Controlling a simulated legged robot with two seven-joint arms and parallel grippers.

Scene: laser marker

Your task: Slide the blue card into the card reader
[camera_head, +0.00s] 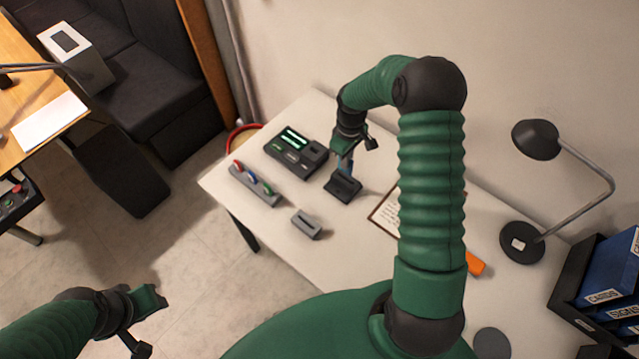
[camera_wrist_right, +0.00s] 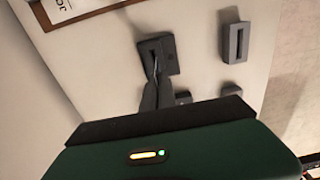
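A small dark block with a slot (camera_head: 343,188), which looks like the card reader, stands on the white table. It also shows in the wrist view (camera_wrist_right: 171,57). My right gripper (camera_head: 350,150) is just above this block, pointing down. A thin blue card (camera_head: 345,166) shows between the fingertips and the block; the fingers appear shut on it. In the wrist view the fingers (camera_wrist_right: 156,88) meet near the slot, and they hide most of the card. I cannot tell how deep the card sits in the slot. My left gripper (camera_head: 145,318) is open and empty, away from the table at lower left.
A dark console with green displays (camera_head: 294,150) stands behind the block to the left. A grey rack with coloured items (camera_head: 254,186) and a grey slotted block (camera_head: 306,224) are nearby. A clipboard (camera_head: 386,216), a lamp (camera_head: 522,242) and blue binders (camera_head: 612,272) are to the right.

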